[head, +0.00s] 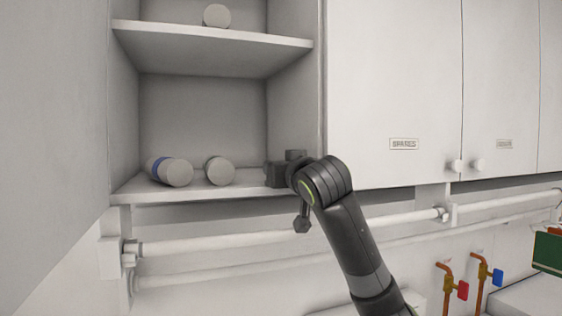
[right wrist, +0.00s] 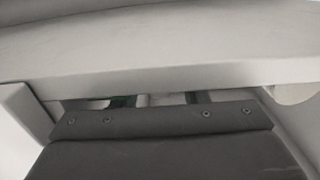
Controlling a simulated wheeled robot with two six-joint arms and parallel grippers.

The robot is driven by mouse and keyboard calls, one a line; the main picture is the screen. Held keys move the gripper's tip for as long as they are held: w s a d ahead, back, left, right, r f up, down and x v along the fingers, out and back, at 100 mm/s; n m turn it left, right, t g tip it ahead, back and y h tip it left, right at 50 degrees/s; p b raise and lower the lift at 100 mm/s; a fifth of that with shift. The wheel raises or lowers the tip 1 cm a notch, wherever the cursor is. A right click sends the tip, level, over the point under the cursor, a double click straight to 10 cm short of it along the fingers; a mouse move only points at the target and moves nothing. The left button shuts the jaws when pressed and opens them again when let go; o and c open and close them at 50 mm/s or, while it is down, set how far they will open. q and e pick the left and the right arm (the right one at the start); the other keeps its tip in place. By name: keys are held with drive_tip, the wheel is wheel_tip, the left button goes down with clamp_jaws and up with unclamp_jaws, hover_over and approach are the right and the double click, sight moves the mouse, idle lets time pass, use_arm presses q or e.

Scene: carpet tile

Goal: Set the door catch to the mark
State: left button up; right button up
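My right gripper (head: 277,173) is at the front right corner of the open cabinet's lower shelf (head: 235,190), close to the side panel. Its fingertips are small and dark here, and I cannot tell if they are open or shut. In the right wrist view a dark plate with screws fills the lower part, below a pale board edge (right wrist: 170,72); the fingers are mostly hidden. I cannot make out a door catch or a mark in either view; the gripper may cover them. My left gripper is not in view.
Two cylinders, one blue-banded (head: 170,171) and one plain (head: 220,171), lie on the lower shelf; another (head: 216,16) is above. Closed doors (head: 395,90) with knobs (head: 456,166) are right. Pipes (head: 250,243) run below. Red-handled (head: 462,290) and blue-handled (head: 497,278) valves stand lower right.

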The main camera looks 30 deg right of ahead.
drive_tip(key=shift+w+d, duration=0.1)
clamp_jaws()
idle(0.3)
drive_tip(key=shift+b+v, duration=0.65)
drive_tip(key=shift+v, duration=0.15)
drive_tip(key=shift+s, duration=0.25)
unclamp_jaws()
